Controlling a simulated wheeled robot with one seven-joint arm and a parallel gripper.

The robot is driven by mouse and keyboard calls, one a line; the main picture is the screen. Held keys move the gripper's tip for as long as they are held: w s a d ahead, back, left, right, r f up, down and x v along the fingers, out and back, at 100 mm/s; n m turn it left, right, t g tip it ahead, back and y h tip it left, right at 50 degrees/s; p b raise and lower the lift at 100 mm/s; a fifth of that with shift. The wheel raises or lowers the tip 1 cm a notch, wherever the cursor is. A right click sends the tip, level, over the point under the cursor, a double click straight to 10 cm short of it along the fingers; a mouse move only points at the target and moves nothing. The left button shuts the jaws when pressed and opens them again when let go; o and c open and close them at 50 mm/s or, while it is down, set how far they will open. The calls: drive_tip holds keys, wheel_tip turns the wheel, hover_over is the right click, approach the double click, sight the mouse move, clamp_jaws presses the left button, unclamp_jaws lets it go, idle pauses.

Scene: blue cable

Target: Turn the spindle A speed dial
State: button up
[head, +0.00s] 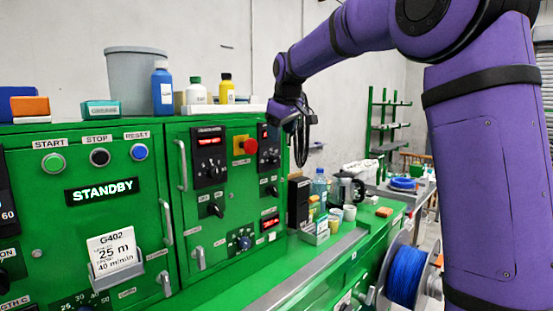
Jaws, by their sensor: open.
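The green machine panel (228,222) carries several rotary controls. A blue-centred dial (245,243) sits low on the panel. Black knobs show above it (215,210) and to its right (271,190). Another dial (85,308) with numbers around it is cut off at the bottom edge. The labels are too small to read, so I cannot tell which dial is spindle A speed. My gripper (300,125) is at the end of my purple arm, in front of the panel's upper right, above and right of the blue-centred dial. It is open and apart from the dials; its fingertips are hard to make out.
A red emergency button (250,146) on yellow is left of my gripper. Handles (182,165) stick out from the panel. Bottles (162,88) and a grey bin (135,80) stand on top. Cups, bottles and boxes crowd the right worktop. A blue cable spool (406,277) is at lower right.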

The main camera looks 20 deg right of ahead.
sight(277, 157)
drive_tip(key=x, duration=1)
drive_tip(key=c, duration=0.9)
